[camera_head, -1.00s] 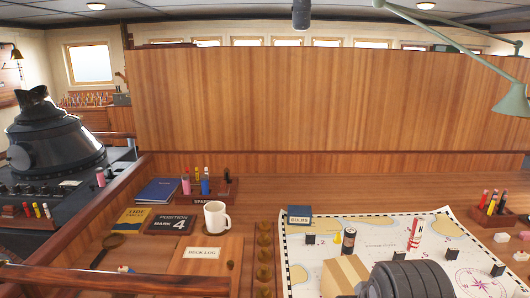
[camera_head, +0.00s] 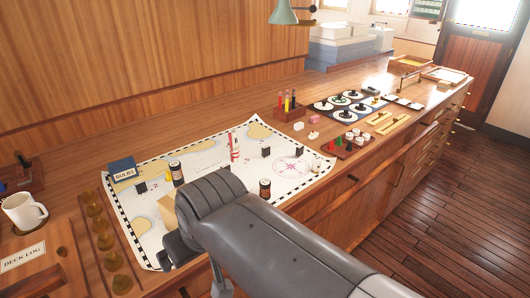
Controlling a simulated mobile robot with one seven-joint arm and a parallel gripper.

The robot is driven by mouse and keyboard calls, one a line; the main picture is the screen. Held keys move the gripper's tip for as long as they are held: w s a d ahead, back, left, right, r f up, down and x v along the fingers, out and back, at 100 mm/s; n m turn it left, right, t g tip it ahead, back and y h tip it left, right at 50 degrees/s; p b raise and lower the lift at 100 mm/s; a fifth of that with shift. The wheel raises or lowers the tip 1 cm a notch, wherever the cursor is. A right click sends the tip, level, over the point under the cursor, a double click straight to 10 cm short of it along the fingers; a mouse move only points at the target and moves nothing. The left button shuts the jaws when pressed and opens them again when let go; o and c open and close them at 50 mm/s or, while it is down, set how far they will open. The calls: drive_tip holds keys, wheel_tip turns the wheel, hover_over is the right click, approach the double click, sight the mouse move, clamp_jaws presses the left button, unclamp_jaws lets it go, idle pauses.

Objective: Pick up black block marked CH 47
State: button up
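Several small black blocks stand on the chart (camera_head: 205,157): one at its left (camera_head: 141,187), one right of the red-and-white cylinder (camera_head: 266,151), and one near the right edge (camera_head: 316,165). Any marking on them is too small to read, so I cannot tell which is CH 47. My grey arm reaches in from the lower right over the chart's front. My gripper (camera_head: 178,250) is at the chart's near left edge, apart from the blocks I can see. Its fingers are not clearly visible. The arm hides part of the chart.
A tan box (camera_head: 168,211) stands beside my arm. Two dark cylinders (camera_head: 177,172) (camera_head: 265,188), a red-and-white cylinder (camera_head: 234,147) and a blue BULBS box (camera_head: 123,169) stand around it. A white mug (camera_head: 22,211) is at left. Wooden panelling (camera_head: 130,60) rises behind.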

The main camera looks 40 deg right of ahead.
drive_tip(key=shift+c, duration=0.6)
drive_tip(key=c, duration=0.9)
drive_tip(key=w+d+r, duration=0.2)
drive_tip(key=w+d, duration=0.1)
drive_tip(key=w, duration=0.3)
drive_tip(key=w+d+r, duration=0.3)
drive_tip(key=w+d, duration=0.1)
drive_tip(key=w, duration=0.2)
drive_tip(key=m+g, duration=0.1)
approach(266, 147)
wheel_tip(266, 147, down, 2)
drive_tip(key=x, duration=0.5)
drive_tip(key=shift+w+a+r, duration=0.15)
drive_tip(key=shift+w+a, duration=0.05)
drive_tip(key=shift+w, duration=0.1)
drive_tip(key=shift+d+x, duration=0.15)
drive_tip(key=shift+x, duration=1.15)
drive_tip(key=shift+d+x, duration=0.15)
drive_tip(key=shift+x, duration=1.15)
